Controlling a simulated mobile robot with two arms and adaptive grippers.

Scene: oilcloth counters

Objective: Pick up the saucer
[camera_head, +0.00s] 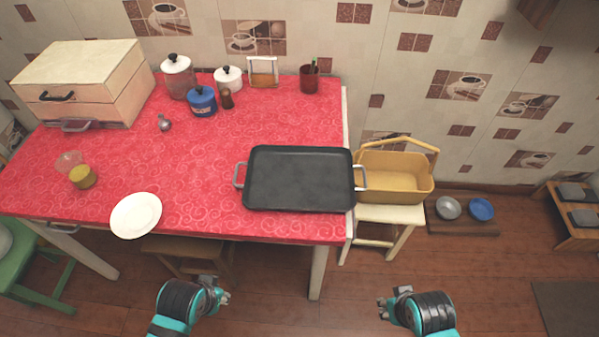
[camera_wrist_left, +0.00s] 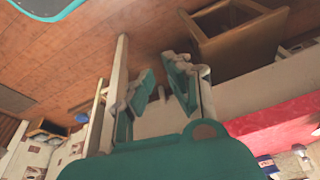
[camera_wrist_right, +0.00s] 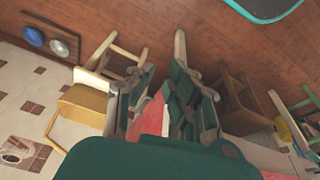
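The saucer is a round white plate (camera_head: 136,215) lying flat near the front left edge of the red-covered table (camera_head: 200,150). My left gripper (camera_head: 222,297) is in front of the table, to the right of the saucer and apart from it. In the left wrist view its fingers (camera_wrist_left: 160,78) are spread with nothing between them. My right gripper (camera_head: 384,305) is farther right, in front of the table and far from the saucer. In the right wrist view its fingers (camera_wrist_right: 166,76) are spread and hold nothing. I cannot make out the saucer in either wrist view.
A black tray (camera_head: 298,178) sits at the table's right front. A wooden stool (camera_head: 190,250) is below the front edge. A basket (camera_head: 395,178) stands right. The table middle is clear.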

